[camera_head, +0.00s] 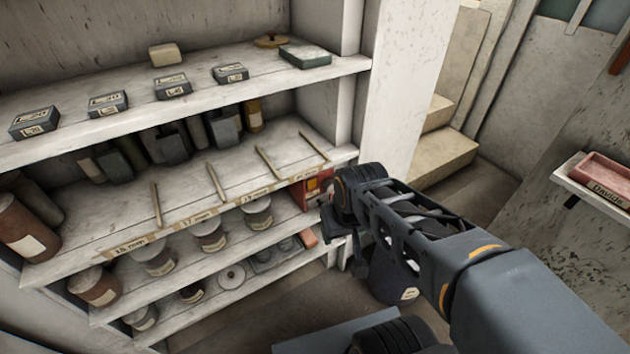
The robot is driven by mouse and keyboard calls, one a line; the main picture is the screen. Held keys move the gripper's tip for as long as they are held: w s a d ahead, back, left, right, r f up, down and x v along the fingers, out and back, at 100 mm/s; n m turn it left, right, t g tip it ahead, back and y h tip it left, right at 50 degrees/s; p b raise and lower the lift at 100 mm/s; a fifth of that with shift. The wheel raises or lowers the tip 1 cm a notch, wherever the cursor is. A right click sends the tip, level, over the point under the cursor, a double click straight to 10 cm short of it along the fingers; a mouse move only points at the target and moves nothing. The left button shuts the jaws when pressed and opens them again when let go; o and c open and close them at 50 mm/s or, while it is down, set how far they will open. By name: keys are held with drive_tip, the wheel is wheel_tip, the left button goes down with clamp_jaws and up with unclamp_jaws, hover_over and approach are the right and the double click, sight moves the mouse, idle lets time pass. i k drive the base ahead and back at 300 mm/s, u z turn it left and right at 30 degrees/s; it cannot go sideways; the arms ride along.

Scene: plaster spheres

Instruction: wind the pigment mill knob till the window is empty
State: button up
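A red box with a small yellow patch (314,186) stands at the right end of a lower shelf, against the shelf's side wall. It looks like the pigment mill, but its knob cannot be made out. Whether the yellow patch is its window I cannot tell. My gripper (330,222) is at the box's right side, pointing toward the shelf. My wrist and arm come in from the lower right and cover part of the box. The fingers are small and dark, partly hidden by my wrist. I cannot tell whether they touch the box or are open or shut.
A white shelf unit (200,120) fills the left with small labelled blocks, sticks and several tins. A dark bucket (395,285) stands on the floor behind my arm. A pink tray (602,175) sits on a ledge at right. Pale steps (440,150) rise at the back.

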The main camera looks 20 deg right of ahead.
sight(328, 186)
drive_tip(key=z, duration=0.1)
drive_tip(key=k, duration=0.95)
drive_tip(key=u, duration=0.8)
drive_tip(key=i, duration=1.1)
drive_tip(key=z, duration=0.55)
